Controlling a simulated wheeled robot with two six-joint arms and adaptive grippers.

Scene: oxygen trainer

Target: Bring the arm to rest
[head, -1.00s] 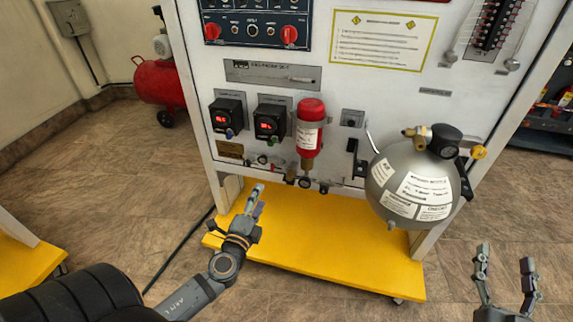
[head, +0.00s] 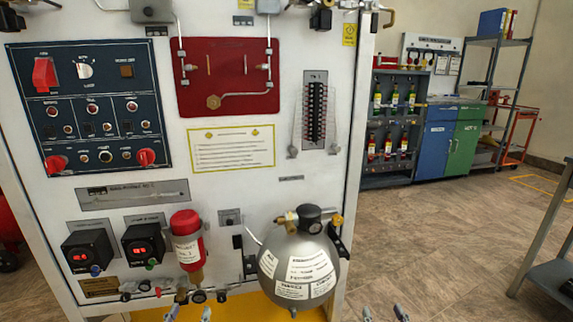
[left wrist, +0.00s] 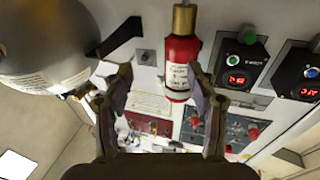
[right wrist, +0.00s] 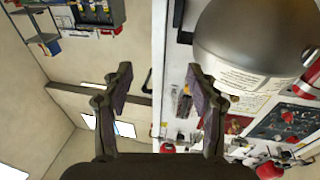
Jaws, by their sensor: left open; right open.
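My left gripper (head: 189,313) shows only its fingertips at the bottom edge of the head view, below the red bottle. In the left wrist view its fingers (left wrist: 160,95) are apart with nothing between them. My right gripper (head: 384,313) shows only its fingertips at the bottom edge, right of the grey sphere. In the right wrist view its fingers (right wrist: 160,90) are also apart and empty. Both arms are otherwise below the head picture.
The white trainer panel (head: 130,212) stands ahead, with a red bottle (head: 187,245), a grey spherical bottle (head: 298,268) and two red-digit gauges (head: 88,250). A shelf (head: 392,125) and blue-green cabinets (head: 450,142) stand behind at right. The floor (head: 430,235) right of the panel is clear.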

